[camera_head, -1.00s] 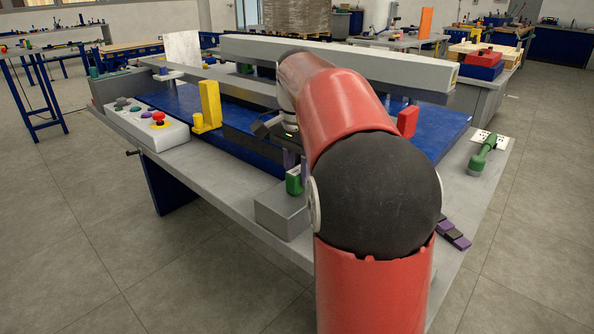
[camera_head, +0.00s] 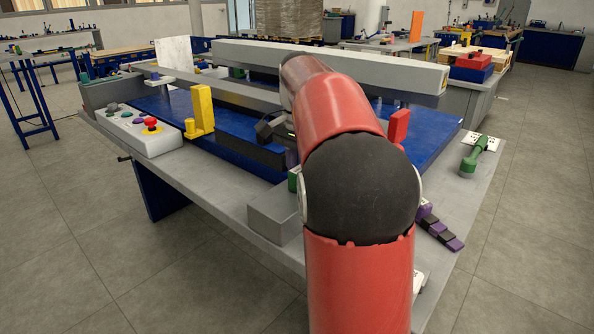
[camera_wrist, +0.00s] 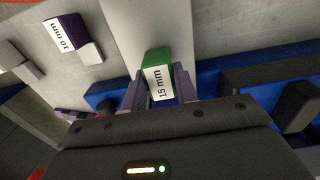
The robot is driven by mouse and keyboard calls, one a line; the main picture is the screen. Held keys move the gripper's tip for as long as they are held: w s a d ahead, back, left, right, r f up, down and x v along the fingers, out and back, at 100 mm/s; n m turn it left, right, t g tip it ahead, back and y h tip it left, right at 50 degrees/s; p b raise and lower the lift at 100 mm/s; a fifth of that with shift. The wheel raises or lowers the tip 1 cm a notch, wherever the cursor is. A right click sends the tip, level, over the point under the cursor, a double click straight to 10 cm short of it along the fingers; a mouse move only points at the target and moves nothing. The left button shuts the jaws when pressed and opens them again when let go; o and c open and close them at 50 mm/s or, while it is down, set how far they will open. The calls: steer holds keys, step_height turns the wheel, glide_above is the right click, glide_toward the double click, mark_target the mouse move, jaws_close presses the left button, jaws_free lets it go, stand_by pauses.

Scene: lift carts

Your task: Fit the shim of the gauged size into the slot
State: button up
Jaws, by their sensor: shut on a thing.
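My gripper (camera_wrist: 160,92) is shut on a green shim (camera_wrist: 155,60) with a white label reading "15 mm". The purple-grey fingers stand on either side of it in the wrist view. In the head view my red arm hides most of the gripper; a sliver of green (camera_head: 293,180) shows beside the arm, above a grey block (camera_head: 272,208). A purple shim (camera_wrist: 88,36) labelled "10 mm" lies to the left in the wrist view. I cannot make out the slot clearly, or whether the green shim touches anything below it.
A yellow bracket (camera_head: 203,108) and a red block (camera_head: 399,125) stand on the blue plate (camera_head: 430,135). A button panel (camera_head: 140,132) is at the left. Purple and black stepped pieces (camera_head: 440,230) and a green-handled tool (camera_head: 474,156) lie right. A long grey beam (camera_head: 400,72) spans the back.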

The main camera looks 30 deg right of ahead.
steer(key=shift+w+d, duration=0.2)
steer(key=shift+d, duration=0.3)
steer(key=shift+w+d, duration=0.15)
steer(key=shift+d, duration=0.3)
steer(key=o, duration=1.1)
steer(key=shift+o, duration=0.2)
step_height(320, 180, up, 8)
steer(key=shift+f, duration=0.1)
